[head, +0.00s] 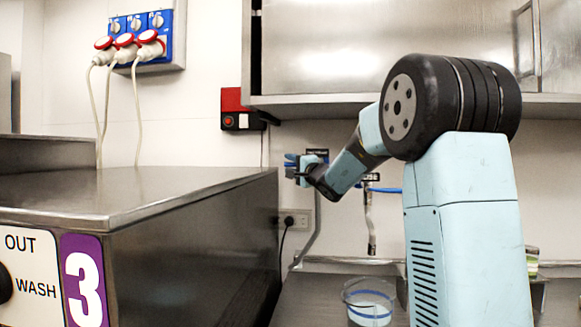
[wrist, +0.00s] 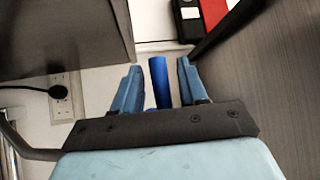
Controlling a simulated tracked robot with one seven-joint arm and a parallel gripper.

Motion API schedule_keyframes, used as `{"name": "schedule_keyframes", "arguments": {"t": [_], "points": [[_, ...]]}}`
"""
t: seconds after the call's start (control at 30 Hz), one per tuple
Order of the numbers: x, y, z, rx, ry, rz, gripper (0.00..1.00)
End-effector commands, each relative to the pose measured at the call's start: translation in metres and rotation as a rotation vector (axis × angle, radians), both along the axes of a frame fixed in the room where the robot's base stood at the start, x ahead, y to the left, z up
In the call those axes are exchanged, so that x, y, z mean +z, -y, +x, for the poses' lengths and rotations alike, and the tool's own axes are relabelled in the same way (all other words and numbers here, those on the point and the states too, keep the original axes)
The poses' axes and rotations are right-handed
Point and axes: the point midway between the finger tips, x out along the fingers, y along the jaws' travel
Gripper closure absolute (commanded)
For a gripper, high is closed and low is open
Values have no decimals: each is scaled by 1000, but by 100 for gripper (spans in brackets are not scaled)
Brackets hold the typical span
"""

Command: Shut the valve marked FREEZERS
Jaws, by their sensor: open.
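A blue valve lever (wrist: 158,82) stands between the two fingers of my gripper (wrist: 158,64) in the wrist view. The fingers are apart, with a gap on each side of the lever. In the head view my gripper (head: 291,166) is at the wall, in front of a small dark label (head: 317,153) that is partly covered and too small to read. A second blue lever (head: 388,190) points right beside another dark label (head: 371,177), above a hanging tap pipe (head: 371,225). I cannot read FREEZERS on either label.
A steel machine marked 3 (head: 190,225) fills the left. A steel cupboard (head: 370,45) hangs above the arm. A red and black switch box (head: 236,110) and a socket (head: 294,219) are on the wall. A clear container (head: 369,300) stands on the counter below.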

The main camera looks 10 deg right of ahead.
Motion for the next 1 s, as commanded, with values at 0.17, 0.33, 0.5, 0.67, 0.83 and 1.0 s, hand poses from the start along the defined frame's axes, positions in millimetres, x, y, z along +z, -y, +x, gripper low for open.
{"name": "schedule_keyframes", "arguments": {"t": [0.17,0.33,0.5,0.67,0.83,1.0], "points": [[0,1,-3,0,0,-1,58],[-4,8,-21,-1,0,-1,58],[-11,20,-50,-1,-1,-1,58],[-17,32,-79,-2,0,0,58],[-24,42,-104,-1,-1,0,58],[-27,48,-119,-1,-1,0,58]]}}
